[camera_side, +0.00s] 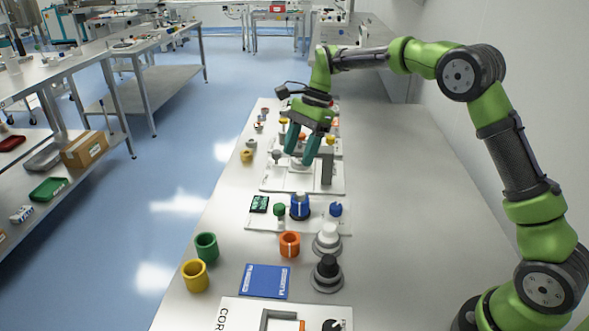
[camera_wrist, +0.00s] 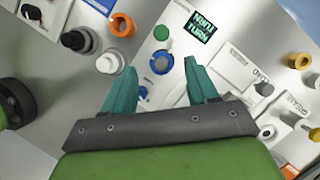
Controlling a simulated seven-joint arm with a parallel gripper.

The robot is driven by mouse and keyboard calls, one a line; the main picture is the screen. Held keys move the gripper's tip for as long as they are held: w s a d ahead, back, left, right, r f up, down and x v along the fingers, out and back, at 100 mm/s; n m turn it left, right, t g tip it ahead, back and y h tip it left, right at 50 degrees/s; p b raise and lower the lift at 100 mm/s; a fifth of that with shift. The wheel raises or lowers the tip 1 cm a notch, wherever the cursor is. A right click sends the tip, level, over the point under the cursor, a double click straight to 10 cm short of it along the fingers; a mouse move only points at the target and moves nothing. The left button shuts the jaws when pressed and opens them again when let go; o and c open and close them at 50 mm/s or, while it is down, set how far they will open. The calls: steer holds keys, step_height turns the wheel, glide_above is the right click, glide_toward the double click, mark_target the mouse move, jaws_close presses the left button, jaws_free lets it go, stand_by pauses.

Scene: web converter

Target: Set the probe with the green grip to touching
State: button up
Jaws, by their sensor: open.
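A small green-topped part, the likely green grip of the probe (camera_side: 279,210), stands on a white board (camera_side: 258,225). It stands between a dark display with green text (camera_side: 259,204) and a large blue knob with a white mark (camera_side: 300,207). In the wrist view the green grip (camera_wrist: 160,33) is above the blue knob (camera_wrist: 161,62). Whether the probe's tip touches anything is too small to tell. My gripper (camera_side: 293,158) is open and empty, above the board behind this one. In the wrist view its teal fingers (camera_wrist: 160,66) are apart, with the blue knob between their tips.
A smaller blue knob (camera_side: 336,210) stands on the board's right. Nearer are an orange ring (camera_side: 290,245), green ring (camera_side: 206,247), yellow ring (camera_side: 195,275), white knob (camera_side: 327,240), black knob (camera_side: 327,273) and blue booklet (camera_side: 265,281). The table's right side is bare.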

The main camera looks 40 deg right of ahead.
steer(key=shift+v, duration=1.55)
steer(key=s+r+n+t+h, duration=0.1)
steer(key=s+n, duration=0.6)
steer(key=s, duration=0.7)
steer(key=s+r+n+t+h, duration=0.1)
steer(key=s+r+n+t, duration=0.2)
steer(key=s, duration=1.1)
steer(key=a+n+t, duration=0.1)
steer(key=n+t, duration=0.2)
steer(key=n, duration=0.1)
steer(key=shift+r, duration=0.15)
